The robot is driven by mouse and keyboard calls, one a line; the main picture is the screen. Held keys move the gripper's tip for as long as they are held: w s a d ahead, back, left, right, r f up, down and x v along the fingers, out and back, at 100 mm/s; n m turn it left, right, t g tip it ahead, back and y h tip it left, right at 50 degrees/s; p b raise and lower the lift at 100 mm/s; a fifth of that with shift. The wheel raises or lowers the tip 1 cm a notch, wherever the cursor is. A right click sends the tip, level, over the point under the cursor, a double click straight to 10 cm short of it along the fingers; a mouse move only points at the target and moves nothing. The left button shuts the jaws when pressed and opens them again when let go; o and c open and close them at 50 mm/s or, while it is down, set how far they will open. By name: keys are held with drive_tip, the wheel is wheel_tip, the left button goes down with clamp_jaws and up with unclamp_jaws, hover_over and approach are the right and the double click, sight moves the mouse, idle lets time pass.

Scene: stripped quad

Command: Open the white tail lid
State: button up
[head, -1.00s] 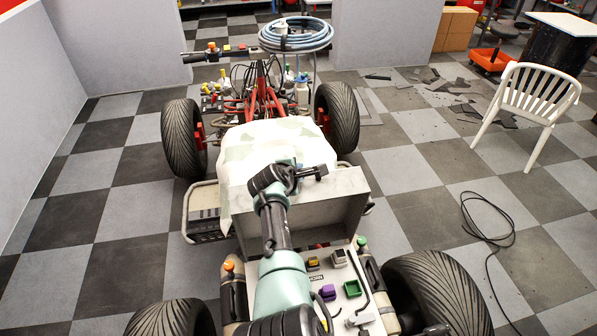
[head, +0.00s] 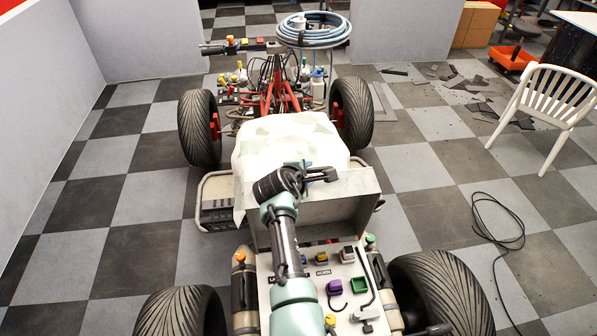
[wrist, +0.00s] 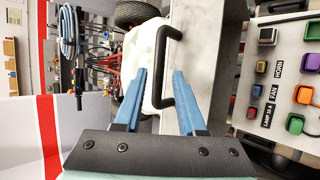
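The white tail lid (head: 330,212) stands raised and tilted at the rear of the quad in the head view, with a hollow box-like face towards me. In the wrist view the lid (wrist: 215,60) shows as a pale panel with a black bar handle (wrist: 156,65) on its left side. My gripper (head: 328,174) is by the lid's upper edge in the head view. In the wrist view its two blue fingers (wrist: 160,71) are apart. Part of the handle shows between them; I cannot tell whether they touch it.
A control panel (head: 318,284) with coloured switches lies in front of the lid, between the rear wheels. A pale cloth (head: 285,150) covers the quad's middle beyond the lid. A white chair (head: 548,105) and a black cable (head: 497,225) are at the right. Floor is clear at the left.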

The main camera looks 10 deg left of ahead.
drive_tip(key=v, duration=0.8)
drive_tip(key=shift+s, duration=0.15)
drive_tip(key=shift+r, duration=0.1)
idle(0.4)
